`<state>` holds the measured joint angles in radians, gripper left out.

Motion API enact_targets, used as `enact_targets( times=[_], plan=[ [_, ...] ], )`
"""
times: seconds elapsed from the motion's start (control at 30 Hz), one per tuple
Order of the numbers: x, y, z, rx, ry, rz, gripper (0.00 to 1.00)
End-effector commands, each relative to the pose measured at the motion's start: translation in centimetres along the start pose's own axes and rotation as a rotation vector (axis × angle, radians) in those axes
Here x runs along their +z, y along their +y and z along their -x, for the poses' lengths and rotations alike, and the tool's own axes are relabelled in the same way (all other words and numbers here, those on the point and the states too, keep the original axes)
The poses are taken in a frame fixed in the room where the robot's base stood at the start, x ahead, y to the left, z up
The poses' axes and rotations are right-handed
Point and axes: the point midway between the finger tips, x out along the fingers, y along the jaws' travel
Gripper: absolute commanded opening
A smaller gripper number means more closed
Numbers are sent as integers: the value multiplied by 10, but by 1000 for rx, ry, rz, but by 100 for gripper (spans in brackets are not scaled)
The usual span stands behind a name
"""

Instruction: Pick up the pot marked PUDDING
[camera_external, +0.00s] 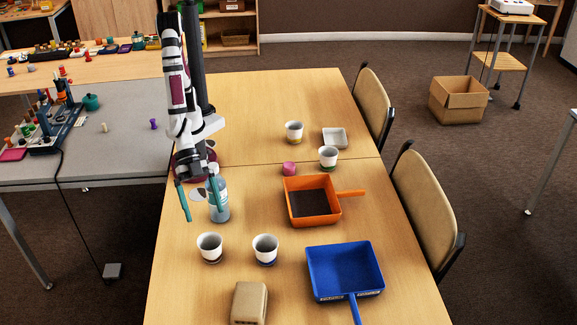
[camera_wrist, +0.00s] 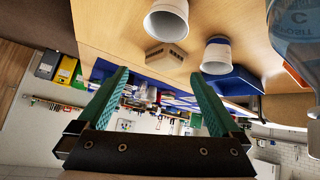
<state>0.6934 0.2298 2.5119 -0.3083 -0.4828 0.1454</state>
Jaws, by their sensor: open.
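Several white pots with coloured bands at the base stand on the wooden table. One pot (camera_external: 294,131) has a yellow band and another (camera_external: 328,157) a green band, both toward the back. Two stand nearer: a left pot (camera_external: 210,246) with a dark reddish band and a right pot (camera_external: 265,249) with a blue band. Two pots show in the wrist view, one at the top (camera_wrist: 167,20) and one to its right (camera_wrist: 216,56). I cannot read PUDDING on any pot. My gripper (camera_external: 203,207) is open and empty, above the table behind the two nearer pots; its teal fingers (camera_wrist: 160,76) are spread.
A clear bottle (camera_external: 219,205) stands close by my right finger. An orange dustpan (camera_external: 336,210), a blue dustpan (camera_external: 345,270), a beige block (camera_external: 249,302), a pink object (camera_external: 289,168) and a grey tray (camera_external: 335,138) are on the table. The far table end is clear.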

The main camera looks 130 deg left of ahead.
Motion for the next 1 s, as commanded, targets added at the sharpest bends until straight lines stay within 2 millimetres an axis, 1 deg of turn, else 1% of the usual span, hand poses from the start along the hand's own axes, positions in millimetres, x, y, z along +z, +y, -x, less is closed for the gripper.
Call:
enact_targets(
  times=[0.03, 0.1, 0.2, 0.3, 0.37, 0.47, 0.57, 0.7, 0.8, 0.9, 1.0],
  plan=[
    [25, 14, -20, -22, 30, 4, 100],
    [48, 20, -37, -79, 133, 14, 100],
    [69, 18, -41, -144, 261, -6, 100],
    [80, 12, -37, -184, 348, -34, 100],
    [83, 10, -35, -196, 382, -43, 100],
    [80, 6, -41, -205, 403, -44, 100],
    [73, 2, -56, -207, 403, -41, 100],
    [61, -3, -82, -207, 402, -41, 100],
    [55, -6, -96, -205, 402, -41, 100],
    [53, -6, -101, -202, 401, -43, 100],
    [53, -6, -101, -201, 401, -44, 100]
  ],
)
